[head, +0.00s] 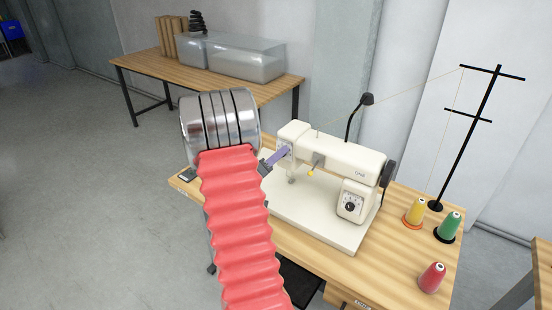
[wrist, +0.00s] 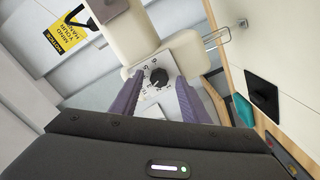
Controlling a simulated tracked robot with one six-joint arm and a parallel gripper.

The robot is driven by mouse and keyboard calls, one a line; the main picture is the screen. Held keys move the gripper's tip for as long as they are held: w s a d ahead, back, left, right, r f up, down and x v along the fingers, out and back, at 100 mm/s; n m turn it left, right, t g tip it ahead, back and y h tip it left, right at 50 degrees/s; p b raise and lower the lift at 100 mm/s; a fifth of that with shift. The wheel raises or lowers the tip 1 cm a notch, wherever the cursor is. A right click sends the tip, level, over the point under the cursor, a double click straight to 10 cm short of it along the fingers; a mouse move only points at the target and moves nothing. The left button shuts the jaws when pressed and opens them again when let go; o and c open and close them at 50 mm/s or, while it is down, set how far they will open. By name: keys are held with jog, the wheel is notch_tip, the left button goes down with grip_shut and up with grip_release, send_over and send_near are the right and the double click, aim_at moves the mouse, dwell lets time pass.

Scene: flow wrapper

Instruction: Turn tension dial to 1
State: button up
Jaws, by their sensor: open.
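The cream sewing machine (head: 330,150) stands on a wooden table. The numbers are small and tilted, and I cannot tell which one the dial points to. My gripper (wrist: 160,82) is open, its purple fingers on either side of the dial; contact cannot be told. In the head view my gripper (head: 284,151) is at the left end of the machine's head, and its fingers hide the dial there.
Another dial (head: 349,206) is on the machine's front right. Yellow (head: 414,211), green (head: 450,224) and red (head: 432,277) thread spools stand on the table's right, by a black thread stand (head: 478,130). A back table (head: 145,64) holds clear bins (head: 240,58).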

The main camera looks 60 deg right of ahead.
jog(key=shift+c, duration=0.5)
jog(key=c, duration=0.9)
jog(key=shift+a, duration=0.2)
grip_shut()
jog(key=shift+d, duration=0.1)
